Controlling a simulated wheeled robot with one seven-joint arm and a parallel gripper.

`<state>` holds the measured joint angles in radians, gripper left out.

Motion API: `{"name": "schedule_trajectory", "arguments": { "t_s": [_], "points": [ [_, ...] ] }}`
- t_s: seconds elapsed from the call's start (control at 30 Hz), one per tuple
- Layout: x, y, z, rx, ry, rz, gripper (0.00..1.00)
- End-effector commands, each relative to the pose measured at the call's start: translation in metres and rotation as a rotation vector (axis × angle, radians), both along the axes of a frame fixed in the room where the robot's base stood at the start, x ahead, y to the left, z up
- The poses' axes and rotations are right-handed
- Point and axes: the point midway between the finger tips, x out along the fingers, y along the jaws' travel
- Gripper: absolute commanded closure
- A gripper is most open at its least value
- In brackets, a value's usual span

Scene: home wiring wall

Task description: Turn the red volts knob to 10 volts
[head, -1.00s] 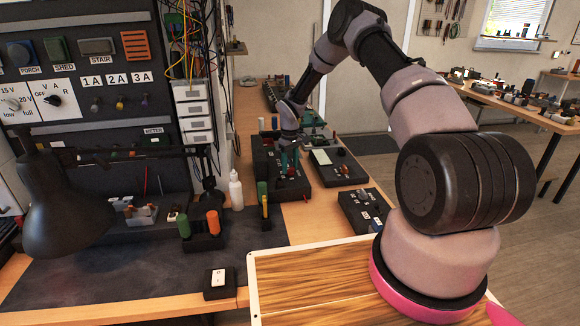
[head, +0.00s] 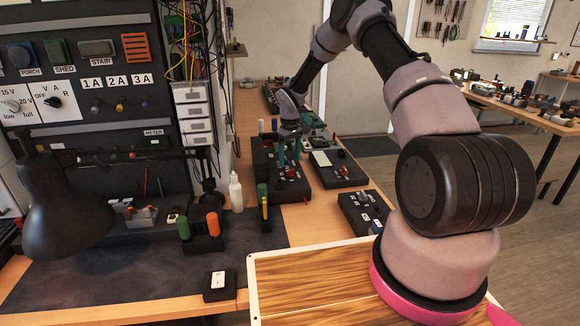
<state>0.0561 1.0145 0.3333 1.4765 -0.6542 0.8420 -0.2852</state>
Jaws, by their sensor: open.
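My gripper (head: 289,157) is at the far end of the reaching arm, pointing down over a black panel box (head: 264,166) on the wooden bench. Its two teal fingers are apart, with their tips close above the box top or at it. A small reddish spot, possibly the red volts knob (head: 291,173), shows on the box just below the fingers. It is too small to read its pointer or scale, and I cannot tell whether the fingers touch it. White labels and dark controls sit around it.
Another black box (head: 340,177) stands right of the panel box, and a third (head: 365,213) nearer. A white bottle (head: 236,192) and a black holder (head: 205,244) with green and orange handles stand left. A black lamp (head: 65,205) is at front left.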

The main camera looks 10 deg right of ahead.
Motion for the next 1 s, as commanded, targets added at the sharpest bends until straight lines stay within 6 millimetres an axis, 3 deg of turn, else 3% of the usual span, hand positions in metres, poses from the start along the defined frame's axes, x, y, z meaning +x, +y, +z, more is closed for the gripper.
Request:
{"name": "schedule_trajectory", "arguments": {
  "t_s": [0.1,0.3,0.8,0.87,1.0],
  "points": [
    [0.001,0.0,0.026,0.001,-0.003,-0.001,0.18],
    [0.0,0.0,0.054,0.0,0.0,-0.001,0.18],
    [-0.001,0.0,0.067,-0.001,-0.003,-0.003,0.18],
    [-0.002,-0.002,0.077,-0.002,-0.012,-0.011,0.18],
    [-0.013,-0.007,0.125,-0.008,-0.048,-0.053,0.18]
  ]
}}
